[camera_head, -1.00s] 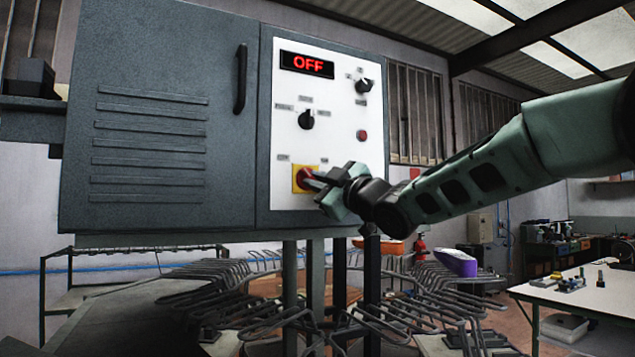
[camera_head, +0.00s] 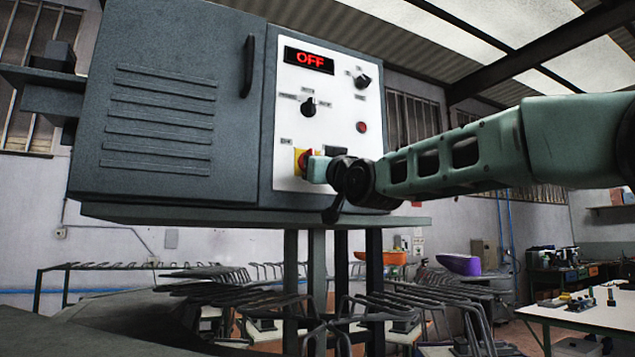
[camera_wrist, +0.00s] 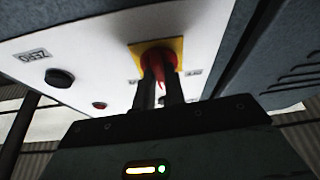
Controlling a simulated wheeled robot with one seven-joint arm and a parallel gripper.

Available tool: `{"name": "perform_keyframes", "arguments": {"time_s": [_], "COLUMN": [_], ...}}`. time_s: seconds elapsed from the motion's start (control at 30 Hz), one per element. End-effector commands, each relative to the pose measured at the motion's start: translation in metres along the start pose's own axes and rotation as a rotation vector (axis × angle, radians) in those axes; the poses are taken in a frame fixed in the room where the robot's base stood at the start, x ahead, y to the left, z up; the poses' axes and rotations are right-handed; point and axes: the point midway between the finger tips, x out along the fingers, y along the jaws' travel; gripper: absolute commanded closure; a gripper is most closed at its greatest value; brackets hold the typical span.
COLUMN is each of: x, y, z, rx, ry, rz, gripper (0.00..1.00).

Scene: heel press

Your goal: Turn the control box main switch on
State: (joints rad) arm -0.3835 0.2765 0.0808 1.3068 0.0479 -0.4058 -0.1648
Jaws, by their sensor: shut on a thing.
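The control box (camera_head: 150,110) is a large grey cabinet with a white panel (camera_head: 345,125). Its display (camera_head: 309,60) reads OFF in red. The main switch (camera_head: 303,160) is a red knob on a yellow plate at the panel's lower left, mostly hidden behind my gripper in the head view. In the wrist view the red knob (camera_wrist: 158,64) shows on its yellow plate. My gripper (camera_wrist: 165,88) is shut on the red knob, one dark finger on each side of it. The knob's exact angle is hard to tell.
Two black selector knobs, the left one (camera_head: 309,106) and the upper one (camera_head: 362,81), and a red button (camera_head: 361,127) are on the panel near my arm. Wire racks stand below the box. A white table (camera_head: 590,315) is at the lower right.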

Motion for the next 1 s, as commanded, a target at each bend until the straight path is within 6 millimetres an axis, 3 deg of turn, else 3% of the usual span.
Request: {"name": "perform_keyframes", "arguments": {"time_s": [0.6, 1.0], "x": [0.0028, 0.0024], "y": [-0.0062, -0.0068], "z": [-0.0043, -0.0041], "rx": [0.529, 0.754], "ry": [-0.005, -0.003], "rz": [0.219, 0.314], "gripper": [1.00, 1.00]}}
